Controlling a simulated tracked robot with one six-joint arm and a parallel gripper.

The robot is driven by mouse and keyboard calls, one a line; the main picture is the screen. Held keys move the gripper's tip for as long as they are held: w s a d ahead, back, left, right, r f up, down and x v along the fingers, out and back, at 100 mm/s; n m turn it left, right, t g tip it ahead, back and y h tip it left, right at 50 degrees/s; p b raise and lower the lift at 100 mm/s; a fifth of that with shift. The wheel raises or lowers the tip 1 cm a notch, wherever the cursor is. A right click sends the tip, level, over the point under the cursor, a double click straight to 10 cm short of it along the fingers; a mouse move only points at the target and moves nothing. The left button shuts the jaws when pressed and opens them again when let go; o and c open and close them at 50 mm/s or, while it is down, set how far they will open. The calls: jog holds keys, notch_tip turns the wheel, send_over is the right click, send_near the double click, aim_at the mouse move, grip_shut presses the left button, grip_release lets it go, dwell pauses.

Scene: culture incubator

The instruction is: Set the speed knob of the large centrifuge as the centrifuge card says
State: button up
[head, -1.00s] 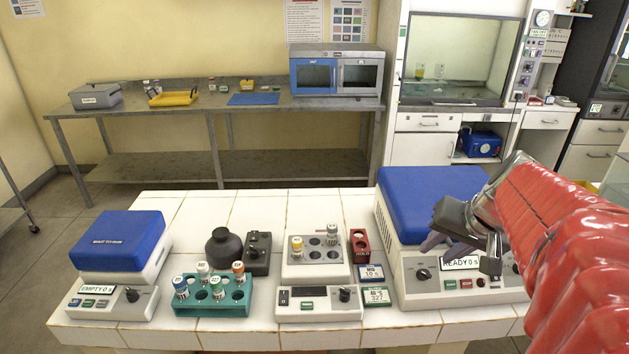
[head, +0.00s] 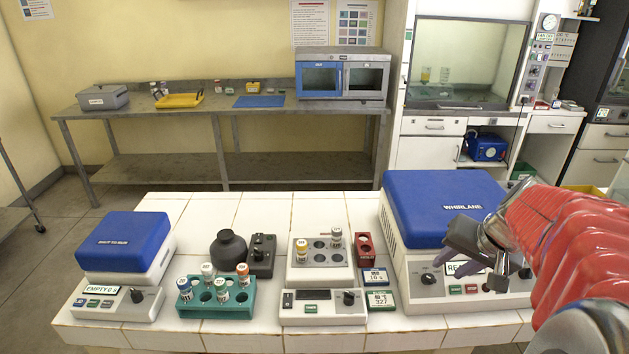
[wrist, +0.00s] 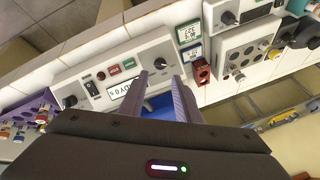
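The large centrifuge (head: 440,205) with its blue lid stands at the right of the tiled bench, lid down. Its front panel has a round black knob (head: 427,278) at the left, which also shows in the wrist view (wrist: 160,63), a display reading READY 0 s (wrist: 122,90), and green and red buttons. My gripper (head: 470,263) is in front of this panel. Its two fingers are apart and empty, with the left knob just beyond the tips in the wrist view. A blue-edged card reading 10 s (head: 374,276) and a green-edged card reading 327 (head: 380,300) lie left of it.
A red block (head: 363,244), a grey device with vials (head: 322,308), a teal tube rack (head: 237,303), a dark flask (head: 228,250) and a small blue-lidded centrifuge (head: 125,240) stand to the left. My arm covers the panel's right part in the head view.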

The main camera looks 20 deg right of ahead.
aim_at(432, 278)
jog(key=x, duration=1)
jog(key=shift+f, duration=0.15)
jog(key=shift+c, duration=0.2)
